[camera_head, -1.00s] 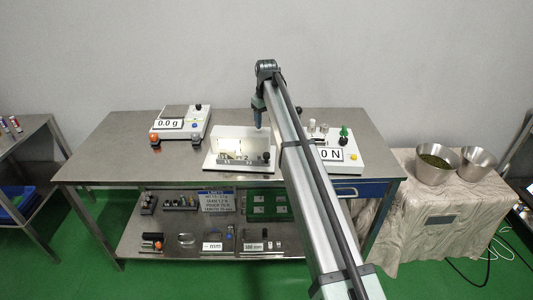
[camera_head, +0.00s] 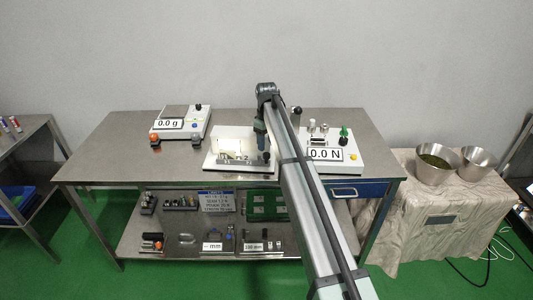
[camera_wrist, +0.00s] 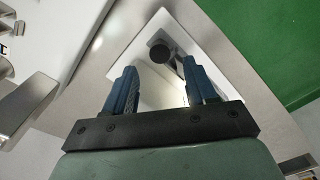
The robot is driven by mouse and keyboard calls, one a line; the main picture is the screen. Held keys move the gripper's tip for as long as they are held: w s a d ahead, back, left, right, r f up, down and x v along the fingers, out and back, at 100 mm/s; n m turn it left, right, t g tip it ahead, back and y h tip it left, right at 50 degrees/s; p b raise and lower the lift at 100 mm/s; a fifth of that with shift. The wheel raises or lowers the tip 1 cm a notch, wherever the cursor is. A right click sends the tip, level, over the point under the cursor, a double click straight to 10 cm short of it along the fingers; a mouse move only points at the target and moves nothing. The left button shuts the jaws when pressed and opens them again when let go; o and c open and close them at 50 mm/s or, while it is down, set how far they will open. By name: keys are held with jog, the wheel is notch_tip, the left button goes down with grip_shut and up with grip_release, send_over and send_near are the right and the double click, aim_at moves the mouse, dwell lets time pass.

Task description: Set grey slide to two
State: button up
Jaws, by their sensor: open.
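The white middle fixture (camera_head: 215,165) stands on the steel table. It carries a low grey metal part (camera_head: 236,162) along its front, with small markings behind it; a "2" (camera_head: 245,156) seems readable. I cannot tell for sure which part is the grey slide or its setting. My gripper (camera_head: 262,149) is low over the fixture's right end and hides part of it. In the wrist view my gripper (camera_wrist: 160,72) is open, its blue fingers apart. A round black knob (camera_wrist: 162,51) shows between and just beyond the fingertips; contact is not visible.
Two metal bowls (camera_head: 436,170) (camera_head: 477,165) are farther right. The table's left part is clear.

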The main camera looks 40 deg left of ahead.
aim_at(266, 154)
jog(key=shift+f, duration=2.9)
grip_shut()
